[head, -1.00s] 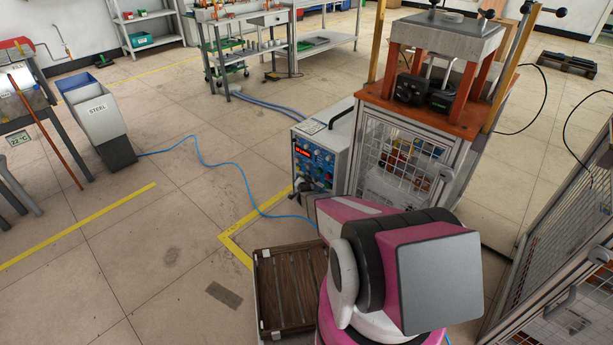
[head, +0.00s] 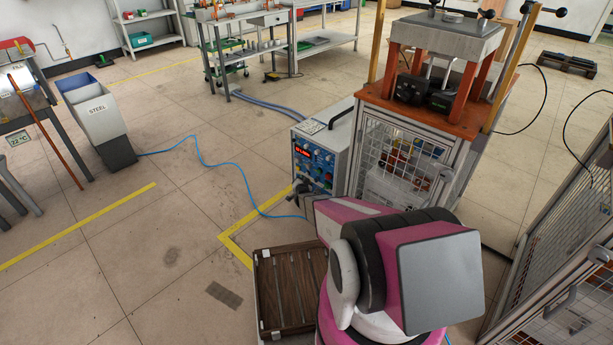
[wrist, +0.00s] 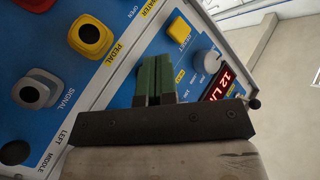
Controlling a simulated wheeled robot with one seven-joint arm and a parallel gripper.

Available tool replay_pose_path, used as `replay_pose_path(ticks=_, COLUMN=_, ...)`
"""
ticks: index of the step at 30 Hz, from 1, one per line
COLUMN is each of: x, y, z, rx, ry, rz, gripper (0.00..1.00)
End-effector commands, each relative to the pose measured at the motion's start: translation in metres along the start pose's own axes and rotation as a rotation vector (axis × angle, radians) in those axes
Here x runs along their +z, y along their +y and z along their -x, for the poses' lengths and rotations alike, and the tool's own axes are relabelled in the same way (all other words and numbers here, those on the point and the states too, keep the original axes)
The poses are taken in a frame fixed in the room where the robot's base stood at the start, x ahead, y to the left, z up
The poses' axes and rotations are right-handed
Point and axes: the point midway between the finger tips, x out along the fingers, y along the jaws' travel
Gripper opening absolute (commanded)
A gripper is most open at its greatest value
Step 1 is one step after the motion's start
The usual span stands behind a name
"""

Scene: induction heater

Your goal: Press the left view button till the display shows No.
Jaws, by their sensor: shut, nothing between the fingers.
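The induction heater (head: 318,155) stands at the cage's left side, its blue front panel facing left. Its red display (head: 302,152) is too small to read in the head view. In the wrist view the display (wrist: 222,83) shows "12 L" before my gripper cuts it off. My gripper (wrist: 155,68) has green fingers, shut and empty, in front of the blue panel. A yellow button (wrist: 178,31) and a pale round knob (wrist: 207,62) lie to the right of the fingertips. I cannot pick out the left view button; my gripper hides part of the panel. Contact is unclear.
A wooden pallet-like box (head: 290,285) lies on the floor beside my arm. A blue cable (head: 225,180) crosses open floor.

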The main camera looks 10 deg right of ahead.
Motion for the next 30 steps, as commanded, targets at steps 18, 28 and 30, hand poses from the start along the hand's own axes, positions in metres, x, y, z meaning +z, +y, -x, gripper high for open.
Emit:
replay_pose_path(ticks=18, x=0.019, y=-0.02, z=0.026, rx=-0.001, ry=-0.002, rz=0.0, gripper=0.0)
replay_pose_path(ticks=28, x=0.025, y=-0.026, z=0.035, rx=0.0, ry=0.0, rz=0.0, gripper=0.0)
replay_pose_path(ticks=30, x=0.025, y=-0.025, z=0.035, rx=0.0, ry=0.0, rz=0.0, gripper=0.0)
